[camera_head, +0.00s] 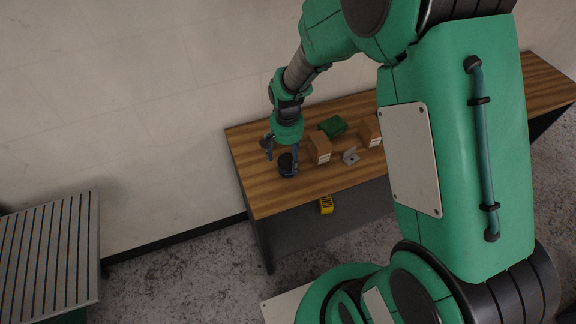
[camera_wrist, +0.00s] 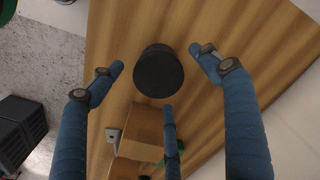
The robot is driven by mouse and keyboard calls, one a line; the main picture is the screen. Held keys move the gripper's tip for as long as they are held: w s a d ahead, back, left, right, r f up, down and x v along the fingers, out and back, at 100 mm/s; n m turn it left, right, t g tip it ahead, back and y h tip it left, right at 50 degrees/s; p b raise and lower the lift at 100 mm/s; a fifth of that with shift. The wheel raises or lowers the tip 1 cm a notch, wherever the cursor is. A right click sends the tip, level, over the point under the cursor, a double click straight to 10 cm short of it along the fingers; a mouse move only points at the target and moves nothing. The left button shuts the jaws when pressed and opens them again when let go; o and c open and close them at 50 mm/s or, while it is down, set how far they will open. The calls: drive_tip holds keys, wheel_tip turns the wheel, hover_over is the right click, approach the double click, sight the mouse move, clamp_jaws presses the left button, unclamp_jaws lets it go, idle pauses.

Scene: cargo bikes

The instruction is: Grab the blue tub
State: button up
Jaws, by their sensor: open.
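The blue tub (camera_head: 287,168) is a small, dark, round tub standing on the wooden table near its left end. In the wrist view the dark round tub (camera_wrist: 158,74) shows from above, at the upper middle. My gripper (camera_head: 281,153) is over the tub, fingers pointing down. In the wrist view my gripper (camera_wrist: 156,60) is open, with one blue finger left of the tub, one right, and a third below it in the picture. The fingers look apart from the tub, and nothing is held. How far the fingertips are above the table is unclear.
Two brown boxes (camera_head: 319,147) (camera_head: 371,131), a green item (camera_head: 333,126) and a small grey bracket (camera_head: 351,156) stand right of the tub on the table (camera_head: 268,202). The table's left end is clear; a wall stands behind.

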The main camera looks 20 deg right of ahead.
sight(288, 160)
drive_tip(key=shift+d+f+b, duration=0.15)
drive_tip(key=shift+f+b, duration=0.25)
drive_tip(key=shift+f, duration=1.85)
drive_tip(key=shift+c, duration=0.3)
drive_tip(key=c, duration=1.4)
drive_tip(key=shift+r, duration=0.15)
drive_tip(key=shift+r, duration=0.55)
wheel_tip(288, 160, up, 2)
drive_tip(key=shift+r+p, duration=0.1)
drive_tip(key=shift+p, duration=0.3)
drive_tip(key=s+r+p, duration=0.1)
drive_tip(key=s, duration=1.5)
drive_tip(key=shift+a+r, duration=0.25)
drive_tip(key=shift+a, duration=0.05)
